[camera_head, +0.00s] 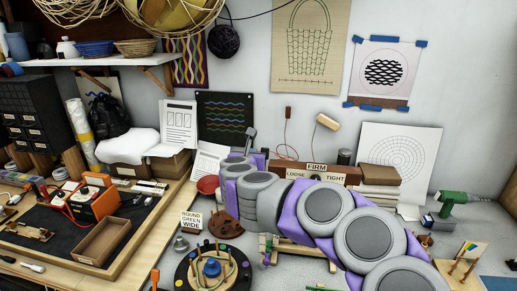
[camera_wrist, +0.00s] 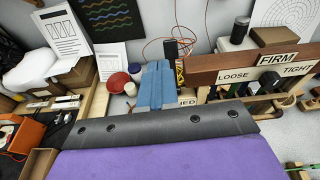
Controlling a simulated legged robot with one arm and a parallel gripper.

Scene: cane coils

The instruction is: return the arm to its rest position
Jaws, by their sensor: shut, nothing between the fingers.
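My arm, grey and purple, reaches in the head view from the bottom right up and left over the bench. My gripper (camera_head: 250,136) is at its far end, small and partly hidden by my own links. In the wrist view my gripper (camera_wrist: 157,66) shows as two blue-grey fingers side by side, closed together with nothing between them. They point away toward the back of the bench, left of a wooden rack (camera_wrist: 225,73) labelled FIRM, LOOSE and TIGHT.
A round peg board (camera_head: 188,272) and a ROUND GREEN WIDE card (camera_head: 191,222) lie left of my arm. The wooden rack (camera_head: 290,168) stands behind it. An orange device (camera_head: 92,203) and an open box (camera_head: 103,241) are at left.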

